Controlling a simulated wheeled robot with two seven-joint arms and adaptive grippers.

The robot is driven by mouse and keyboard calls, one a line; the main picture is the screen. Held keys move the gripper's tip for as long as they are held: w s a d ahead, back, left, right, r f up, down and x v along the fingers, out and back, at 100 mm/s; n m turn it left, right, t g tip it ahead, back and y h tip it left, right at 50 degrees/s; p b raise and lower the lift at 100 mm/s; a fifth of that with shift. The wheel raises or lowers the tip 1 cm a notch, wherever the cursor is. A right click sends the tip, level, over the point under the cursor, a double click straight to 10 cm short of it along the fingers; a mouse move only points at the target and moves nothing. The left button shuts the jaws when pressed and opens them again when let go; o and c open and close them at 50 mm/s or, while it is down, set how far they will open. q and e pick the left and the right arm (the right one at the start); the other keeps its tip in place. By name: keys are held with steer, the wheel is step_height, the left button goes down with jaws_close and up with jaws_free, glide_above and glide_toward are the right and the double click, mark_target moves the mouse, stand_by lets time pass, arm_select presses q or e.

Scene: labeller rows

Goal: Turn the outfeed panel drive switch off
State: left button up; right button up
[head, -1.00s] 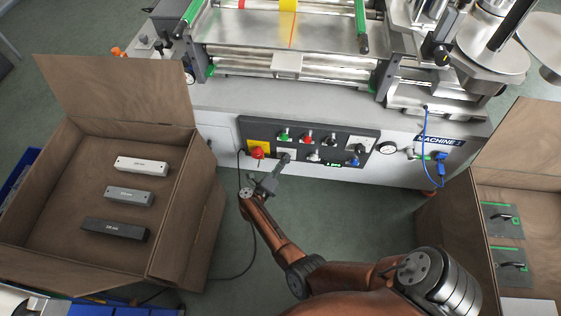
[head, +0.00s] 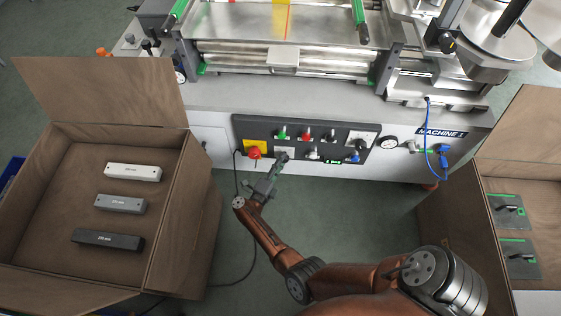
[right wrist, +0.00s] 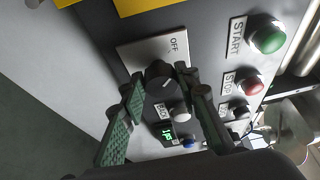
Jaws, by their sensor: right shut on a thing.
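The dark control panel (head: 305,140) is on the front of the white machine cabinet. A black rotary knob (right wrist: 159,76) on a pale plate (head: 285,152) sits at its lower left, beside the red emergency button (head: 254,152). The word OFF (right wrist: 176,45) is printed on this plate. My right gripper (head: 277,163) reaches the knob from below. In the right wrist view its green-padded fingers (right wrist: 160,88) stand on both sides of the knob, shut on it. I cannot tell where the knob's pointer is set. My left gripper is not in view.
Green START (right wrist: 267,38) and red STOP (right wrist: 250,84) buttons lie close to the right finger. Another pale plate with a switch (head: 361,140) is at the panel's upper right. An open box (head: 190,220) with bars stands left, another box (head: 460,240) right. A blue cable (head: 428,135) hangs right.

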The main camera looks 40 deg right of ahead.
steer(key=o, duration=1.2)
steer(key=shift+c, duration=0.2)
steer(key=v, duration=0.7)
steer(key=shift+a, duration=0.2)
